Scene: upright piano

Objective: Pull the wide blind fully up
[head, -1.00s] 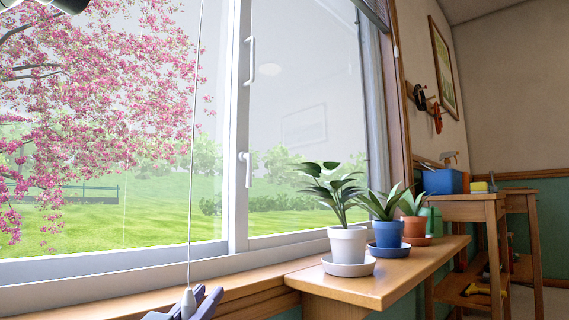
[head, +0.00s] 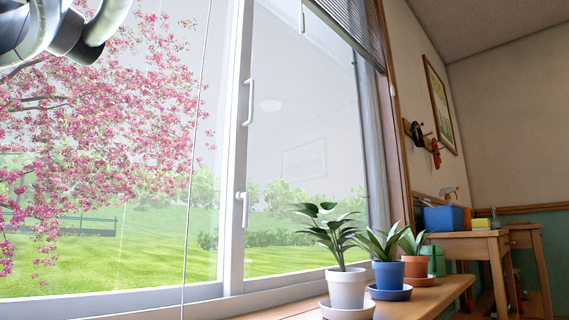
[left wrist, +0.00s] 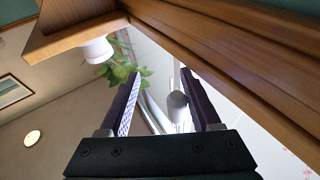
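A thin white pull cord (head: 196,140) hangs in front of the left window pane in the head view and runs out of the bottom edge. In the left wrist view a pale grey-white knob (left wrist: 177,104), which looks like the cord's end, sits between the fingers of my left gripper (left wrist: 160,72). The fingers stand apart; the knob is close to the right-hand finger, with a gap to the other. A dark slatted blind (head: 345,28) shows at the top of the right pane. No slats show over the left pane. My right gripper is not in view.
A wooden shelf (head: 420,298) under the window bears a white pot (head: 346,288), a blue pot (head: 388,272) and a terracotta pot (head: 416,266) with plants. A table (head: 470,245) with a blue box (head: 443,218) stands at right. A wooden sill edge crosses the wrist view.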

